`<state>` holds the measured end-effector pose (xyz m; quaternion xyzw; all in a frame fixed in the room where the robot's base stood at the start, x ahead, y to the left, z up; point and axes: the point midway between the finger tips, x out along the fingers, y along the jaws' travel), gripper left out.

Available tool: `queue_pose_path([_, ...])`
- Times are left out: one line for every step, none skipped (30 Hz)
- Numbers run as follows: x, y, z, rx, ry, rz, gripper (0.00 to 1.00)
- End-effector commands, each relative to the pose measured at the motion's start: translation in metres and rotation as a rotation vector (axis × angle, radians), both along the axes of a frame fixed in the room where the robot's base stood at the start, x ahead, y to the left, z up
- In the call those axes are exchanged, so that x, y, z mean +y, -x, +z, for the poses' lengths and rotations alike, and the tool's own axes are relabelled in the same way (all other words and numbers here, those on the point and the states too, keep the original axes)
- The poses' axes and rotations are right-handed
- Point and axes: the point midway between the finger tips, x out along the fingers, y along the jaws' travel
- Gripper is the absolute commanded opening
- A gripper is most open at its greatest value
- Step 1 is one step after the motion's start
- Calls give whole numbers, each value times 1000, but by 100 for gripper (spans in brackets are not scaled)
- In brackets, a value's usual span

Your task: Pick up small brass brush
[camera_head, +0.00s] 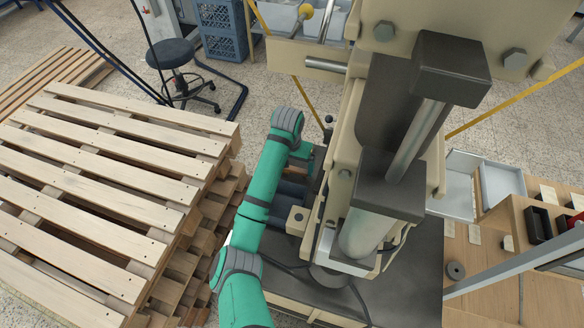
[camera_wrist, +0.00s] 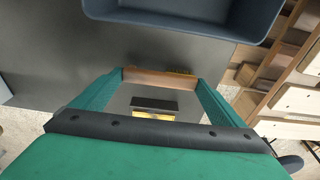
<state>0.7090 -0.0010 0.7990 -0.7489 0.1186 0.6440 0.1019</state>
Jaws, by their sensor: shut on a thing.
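The small brass brush (camera_wrist: 148,77) shows in the wrist view as a brown wooden strip with yellow bristles at its far right edge. It spans the space between the two green fingertips of my gripper (camera_wrist: 158,82), which is shut on it. A grey surface lies beneath; I cannot tell how far below the brush it is. In the head view my gripper (camera_head: 303,160) is beside the press, partly hidden by it, and the brush is not clear there.
A blue-grey bin (camera_wrist: 190,28) is just beyond the brush. A black and yellow piece (camera_wrist: 153,109) shows through the gap between my fingers. The cream press (camera_head: 345,150) stands close to my arm's right. Stacked pallets (camera_head: 105,165) fill the left.

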Motion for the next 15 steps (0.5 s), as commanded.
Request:
queue_pose_path([-1, 0, 6, -2, 0, -1, 71])
queue_pose_path([-1, -1, 10, -2, 0, -1, 71])
queue_pose_path([-1, -1, 15, -3, 1, -2, 71])
queue_pose_path([-1, -1, 19, -2, -1, -2, 71])
queue_pose_path([-1, 0, 23, -2, -1, -2, 71])
queue_pose_path([5, 2, 27, -3, 1, 1, 71])
queue_pose_path([8, 3, 31, -3, 1, 1, 71])
queue_pose_path([10, 5, 34, -2, 1, 1, 71])
queue_pose_path([15, 6, 39, -3, 0, 2, 71])
queue_pose_path([18, 8, 43, -2, 0, 3, 71])
queue_pose_path([21, 9, 47, -3, 1, 4, 71])
queue_pose_path([25, 11, 52, -3, 0, 3, 71])
queue_pose_path([27, 13, 55, -2, 0, 2, 71])
queue_pose_path([29, 14, 59, -3, 0, 1, 71])
queue_pose_path([33, 15, 64, -3, -1, 0, 71])
